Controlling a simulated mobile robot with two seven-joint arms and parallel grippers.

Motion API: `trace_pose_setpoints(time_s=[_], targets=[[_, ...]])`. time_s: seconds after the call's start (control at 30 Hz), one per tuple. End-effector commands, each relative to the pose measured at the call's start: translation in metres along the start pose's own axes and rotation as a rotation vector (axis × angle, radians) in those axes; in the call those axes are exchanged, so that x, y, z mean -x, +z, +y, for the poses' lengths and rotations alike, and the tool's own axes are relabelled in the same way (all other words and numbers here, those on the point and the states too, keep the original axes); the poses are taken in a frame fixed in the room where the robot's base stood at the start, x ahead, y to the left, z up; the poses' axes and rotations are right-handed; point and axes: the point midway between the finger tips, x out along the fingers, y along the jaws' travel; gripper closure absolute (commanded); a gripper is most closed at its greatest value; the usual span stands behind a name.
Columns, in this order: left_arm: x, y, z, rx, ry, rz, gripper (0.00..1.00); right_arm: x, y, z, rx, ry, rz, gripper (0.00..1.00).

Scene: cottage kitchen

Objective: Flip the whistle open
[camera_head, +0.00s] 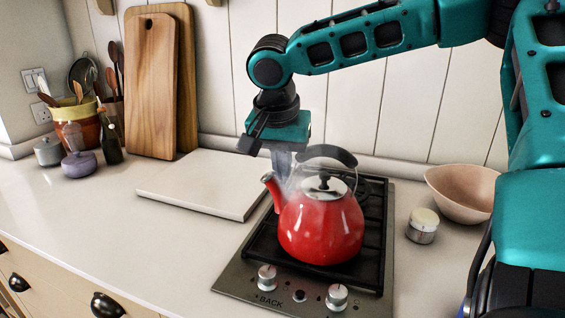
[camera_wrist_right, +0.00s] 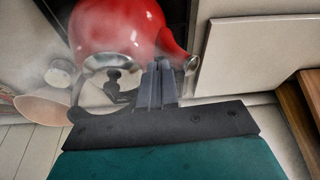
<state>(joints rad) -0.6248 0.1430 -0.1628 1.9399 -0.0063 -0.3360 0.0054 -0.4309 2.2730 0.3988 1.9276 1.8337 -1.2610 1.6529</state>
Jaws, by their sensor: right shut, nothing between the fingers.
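The red kettle (camera_head: 320,228) sits on the stove, its spout pointing left and steam around its top. The whistle (camera_head: 267,178) is at the spout tip; it is small, and I cannot tell whether it is open. In the right wrist view, the kettle (camera_wrist_right: 115,28) is upside down and the metal spout end (camera_wrist_right: 192,64) is just right of my fingers. My right gripper (camera_head: 282,172) points down behind the spout, left of the kettle's lid and handle. Its fingers (camera_wrist_right: 160,68) are shut together and empty. Contact with the spout cannot be made out. My left gripper is not in view.
The black-grated stove (camera_head: 376,215) has knobs in front. A pale board (camera_head: 200,185) lies left, with wooden boards (camera_head: 150,85) behind it. A lidded jar (camera_head: 423,226) and a bowl (camera_head: 463,190) stand right. The front left counter is clear.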

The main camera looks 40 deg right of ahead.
Motion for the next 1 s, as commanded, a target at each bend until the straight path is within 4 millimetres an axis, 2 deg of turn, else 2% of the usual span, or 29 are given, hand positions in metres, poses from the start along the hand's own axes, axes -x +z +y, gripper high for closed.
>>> trace_pose_setpoints(time_s=[0.73,1.0], targets=[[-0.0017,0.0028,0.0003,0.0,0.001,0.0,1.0,-0.0032,0.0015,0.0044,-0.032,-0.111,-0.003,1.0],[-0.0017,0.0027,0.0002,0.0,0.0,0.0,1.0,-0.0058,0.0028,0.0074,-0.066,-0.229,-0.005,1.0]])
